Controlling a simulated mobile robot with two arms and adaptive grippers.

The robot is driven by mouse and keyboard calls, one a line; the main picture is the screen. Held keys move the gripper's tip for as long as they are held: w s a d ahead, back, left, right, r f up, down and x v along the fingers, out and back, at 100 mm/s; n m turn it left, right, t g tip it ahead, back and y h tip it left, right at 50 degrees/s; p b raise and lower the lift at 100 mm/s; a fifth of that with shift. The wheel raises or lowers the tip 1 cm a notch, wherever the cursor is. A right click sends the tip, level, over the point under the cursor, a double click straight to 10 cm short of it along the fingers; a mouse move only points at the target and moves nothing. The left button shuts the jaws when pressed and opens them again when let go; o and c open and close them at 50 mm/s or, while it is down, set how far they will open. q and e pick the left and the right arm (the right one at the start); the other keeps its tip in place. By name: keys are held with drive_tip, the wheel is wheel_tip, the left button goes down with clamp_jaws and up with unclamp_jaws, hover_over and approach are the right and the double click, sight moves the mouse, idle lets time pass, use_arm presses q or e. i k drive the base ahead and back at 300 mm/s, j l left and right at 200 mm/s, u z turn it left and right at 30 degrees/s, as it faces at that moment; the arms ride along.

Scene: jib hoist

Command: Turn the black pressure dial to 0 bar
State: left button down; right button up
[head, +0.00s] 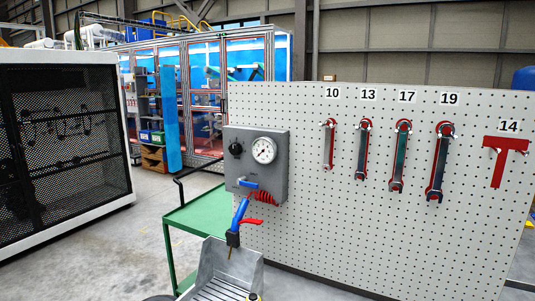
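The black pressure dial (236,148) is a small round knob on the upper left of a grey control box (275,188). The box is fixed at the left end of a white perforated board. A round white gauge (264,150) sits just right of the dial; its needle and the dial's marks are too small to read. A blue handle (248,184) and a coiled red hose (264,198) are lower on the box. Neither of my grippers is in view.
Several wrenches, such as one under 17 (399,157), hang on the pegboard (330,235), with a red T-shape (506,158) under 14. A green cart (200,215) and a grey metal tray (222,280) stand below the box. A black mesh cabinet (70,145) is at left.

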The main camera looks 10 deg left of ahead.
sight(235, 149)
drive_tip(key=j+u, duration=0.2)
drive_tip(key=u, duration=0.2)
drive_tip(key=j+u, duration=0.2)
drive_tip(key=u, duration=0.2)
drive_tip(key=j+u, duration=0.2)
drive_tip(key=u, duration=0.2)
drive_tip(key=j+u, duration=0.15)
drive_tip(key=u, duration=0.25)
drive_tip(key=i, duration=0.05)
